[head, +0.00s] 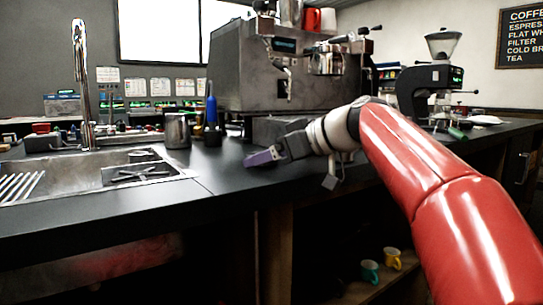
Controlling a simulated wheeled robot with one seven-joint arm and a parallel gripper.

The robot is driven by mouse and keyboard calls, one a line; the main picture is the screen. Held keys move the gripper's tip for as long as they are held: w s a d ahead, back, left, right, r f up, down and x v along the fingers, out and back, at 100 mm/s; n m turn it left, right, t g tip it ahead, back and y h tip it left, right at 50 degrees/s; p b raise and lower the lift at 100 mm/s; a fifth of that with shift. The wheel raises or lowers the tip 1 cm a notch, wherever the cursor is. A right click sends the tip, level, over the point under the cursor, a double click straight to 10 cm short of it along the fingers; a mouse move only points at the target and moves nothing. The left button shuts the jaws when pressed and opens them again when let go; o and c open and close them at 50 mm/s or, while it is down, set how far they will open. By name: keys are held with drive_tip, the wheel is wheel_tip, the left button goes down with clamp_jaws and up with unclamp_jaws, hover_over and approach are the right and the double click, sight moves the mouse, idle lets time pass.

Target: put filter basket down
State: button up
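My gripper (262,158) is over the black counter in front of the espresso machine, reaching in from the right on my red arm. Its tip shows as a purple and dark grey block, seen from the side. I cannot tell whether the fingers are open or shut, and no filter basket shows clearly between them. A silver round metal part (327,62) is at the front of the espresso machine (262,75); I cannot tell if it is a filter basket. The black counter (225,175) has bare room below and left of my gripper.
A metal jug (177,131) and a blue-topped bottle (211,110) stand left of the gripper. A sink (100,175) with a tall tap (81,75) is at the left. A grinder (440,80) stands at the right. Green (370,271) and yellow (392,257) cups sit on a low shelf.

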drive_tip(key=v, duration=1.2)
drive_tip(key=shift+s, duration=0.1)
